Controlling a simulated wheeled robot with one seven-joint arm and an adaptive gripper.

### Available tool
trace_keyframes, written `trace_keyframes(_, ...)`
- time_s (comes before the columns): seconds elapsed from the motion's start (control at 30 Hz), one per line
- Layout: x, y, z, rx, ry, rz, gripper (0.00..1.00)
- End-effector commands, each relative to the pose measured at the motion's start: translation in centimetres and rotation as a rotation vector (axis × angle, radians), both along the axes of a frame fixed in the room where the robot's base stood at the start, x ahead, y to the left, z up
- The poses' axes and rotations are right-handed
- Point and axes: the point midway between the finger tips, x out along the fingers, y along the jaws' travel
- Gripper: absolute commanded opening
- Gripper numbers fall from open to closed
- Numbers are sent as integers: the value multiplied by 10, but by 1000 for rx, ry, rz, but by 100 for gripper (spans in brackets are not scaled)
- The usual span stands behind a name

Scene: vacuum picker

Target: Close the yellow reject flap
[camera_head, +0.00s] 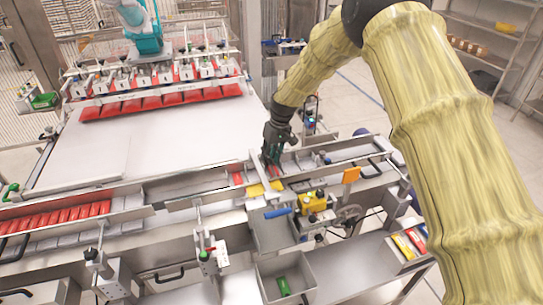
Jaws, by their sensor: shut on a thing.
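The yellow reject flap (257,189) is a small yellow plate at the near side of the conveyor channel, right of the picture's middle line, above a grey bin. My gripper (274,173) reaches down from the far side to the flap's right end. Its dark fingers are shut, and they appear to be on the flap there; the exact contact is small and partly hidden. A bit of red shows by the fingertips, and I cannot tell what it is.
A red pack (237,178) lies in the channel left of my gripper. A yellow box (313,203) and an orange plate (351,175) stand to the right. Below are a grey bin (272,236) and another bin (309,272) with a green pack. Metal rails flank the channel.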

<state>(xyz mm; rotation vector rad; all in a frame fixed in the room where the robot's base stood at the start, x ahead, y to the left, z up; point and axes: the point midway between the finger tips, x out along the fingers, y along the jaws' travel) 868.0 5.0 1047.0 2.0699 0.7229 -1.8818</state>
Motion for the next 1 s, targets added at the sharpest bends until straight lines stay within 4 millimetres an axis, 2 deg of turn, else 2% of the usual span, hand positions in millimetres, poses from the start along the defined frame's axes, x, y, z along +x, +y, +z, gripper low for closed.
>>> trace_keyframes(0.03,-6,1,-10,-2,14,5,0)
trace_keyframes(0.23,-7,3,-11,-2,16,6,0)
trace_keyframes(0.27,-7,3,-11,-1,16,7,27)
trace_keyframes(0.3,-7,4,-11,-1,16,7,34)
trace_keyframes(0.77,-3,0,-1,1,5,1,35)
trace_keyframes(1.0,-3,-5,30,2,5,1,35)
